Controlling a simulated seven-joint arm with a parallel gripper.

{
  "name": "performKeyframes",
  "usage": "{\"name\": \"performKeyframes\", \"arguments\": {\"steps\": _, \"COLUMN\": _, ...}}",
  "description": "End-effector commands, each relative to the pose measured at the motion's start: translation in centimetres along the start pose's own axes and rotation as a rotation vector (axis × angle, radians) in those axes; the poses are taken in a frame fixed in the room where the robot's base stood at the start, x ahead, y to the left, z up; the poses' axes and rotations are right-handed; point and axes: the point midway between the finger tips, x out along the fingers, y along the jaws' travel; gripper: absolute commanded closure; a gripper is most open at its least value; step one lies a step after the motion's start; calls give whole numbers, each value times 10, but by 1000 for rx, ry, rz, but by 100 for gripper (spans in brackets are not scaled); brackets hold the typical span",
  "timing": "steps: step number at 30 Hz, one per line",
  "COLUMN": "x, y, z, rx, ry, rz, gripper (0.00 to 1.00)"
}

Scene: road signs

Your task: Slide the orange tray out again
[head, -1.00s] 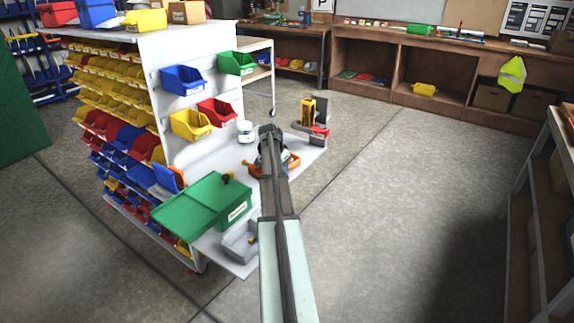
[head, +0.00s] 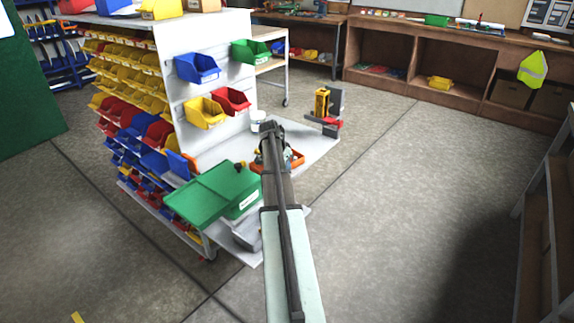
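The orange tray (head: 296,161) lies on the low grey shelf of the rack, with small items in it. My arm covers its middle, so only its right edge and a bit of its left side show. My gripper (head: 270,130) is over the tray in the picture, seen from behind. Its fingers are hidden, so I cannot tell whether it touches the tray or is open or shut.
A green case (head: 213,193) sits left of the tray at the shelf's front. A white tub (head: 258,120) and a yellow and grey tool (head: 326,108) stand farther back. Open floor (head: 400,190) lies to the right.

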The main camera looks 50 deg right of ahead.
Motion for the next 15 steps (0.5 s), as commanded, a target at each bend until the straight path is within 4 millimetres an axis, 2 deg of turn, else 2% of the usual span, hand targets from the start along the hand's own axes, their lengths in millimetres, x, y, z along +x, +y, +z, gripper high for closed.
{"name": "performKeyframes", "arguments": {"steps": 7, "x": 0, "y": 0, "z": 0, "rx": 0, "ry": 0, "rz": 0, "gripper": 100}}
{"name": "performKeyframes", "arguments": {"steps": 8, "x": 0, "y": 0, "z": 0, "rx": 0, "ry": 0, "rz": 0, "gripper": 90}}
{"name": "performKeyframes", "arguments": {"steps": 15, "x": 0, "y": 0, "z": 0, "rx": 0, "ry": 0, "rz": 0, "gripper": 67}}
